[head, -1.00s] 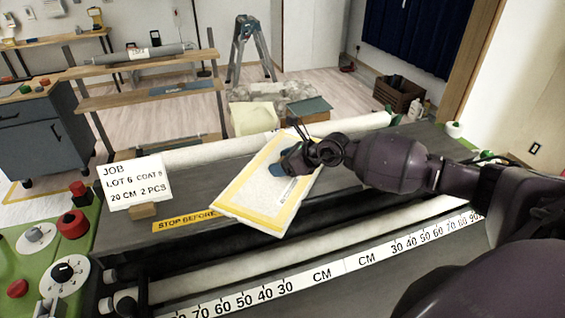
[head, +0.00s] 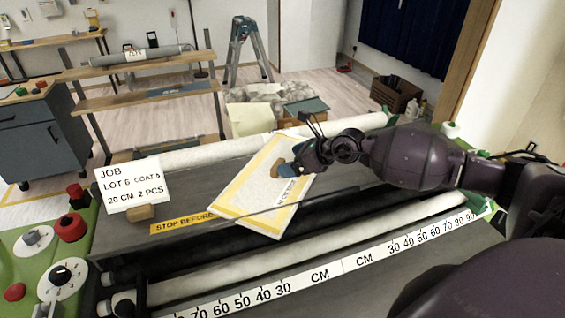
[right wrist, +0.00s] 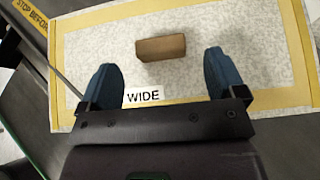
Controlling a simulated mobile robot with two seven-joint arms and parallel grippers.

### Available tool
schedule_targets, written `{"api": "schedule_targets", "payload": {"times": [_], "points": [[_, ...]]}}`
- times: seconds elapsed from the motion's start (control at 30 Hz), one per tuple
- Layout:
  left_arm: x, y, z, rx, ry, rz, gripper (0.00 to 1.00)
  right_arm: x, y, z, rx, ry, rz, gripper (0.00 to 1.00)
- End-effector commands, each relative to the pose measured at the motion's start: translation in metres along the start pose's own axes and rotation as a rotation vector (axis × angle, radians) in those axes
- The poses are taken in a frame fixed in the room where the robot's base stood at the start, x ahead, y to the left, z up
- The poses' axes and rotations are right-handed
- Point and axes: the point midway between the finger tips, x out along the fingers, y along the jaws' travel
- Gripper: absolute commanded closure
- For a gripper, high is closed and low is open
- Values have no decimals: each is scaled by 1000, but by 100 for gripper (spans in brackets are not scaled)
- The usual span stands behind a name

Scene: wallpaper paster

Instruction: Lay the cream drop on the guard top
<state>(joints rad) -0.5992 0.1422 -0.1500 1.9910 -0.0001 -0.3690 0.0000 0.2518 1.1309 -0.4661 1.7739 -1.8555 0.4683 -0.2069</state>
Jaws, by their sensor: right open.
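The cream drop (head: 250,190) is a flat, patterned cream sheet with a yellow border and a label reading "WIDE". It lies askew on the dark grey guard top (head: 130,236), with its near corner past the front edge. A brown block (head: 277,170) sits on its face; it also shows in the right wrist view (right wrist: 161,47). My right gripper (head: 291,168) is open just to the right of the block. In the right wrist view the blue fingertips (right wrist: 164,68) are spread, with the block ahead of them and nothing between them. My left gripper is not in view.
A job card (head: 132,184) on a wooden foot stands left on the guard, near a yellow "STOP BEFORE" strip (head: 182,222). A pale roll (head: 190,154) lies behind, and a centimetre scale (head: 240,299) runs in front. Red knobs (head: 70,227) are at left.

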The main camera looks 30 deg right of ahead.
Motion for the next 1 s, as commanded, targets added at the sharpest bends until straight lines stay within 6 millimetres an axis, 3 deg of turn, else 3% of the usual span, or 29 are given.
{"api": "schedule_targets", "payload": {"times": [0.2, 0.4, 1.0], "points": [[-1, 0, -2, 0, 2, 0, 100, -43, 0, -1, -1, 4, 0, 11], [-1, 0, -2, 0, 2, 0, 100, -65, 0, 0, -1, 1, 0, 11], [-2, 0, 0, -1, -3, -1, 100, -73, 1, 0, -1, 0, 1, 11]]}}
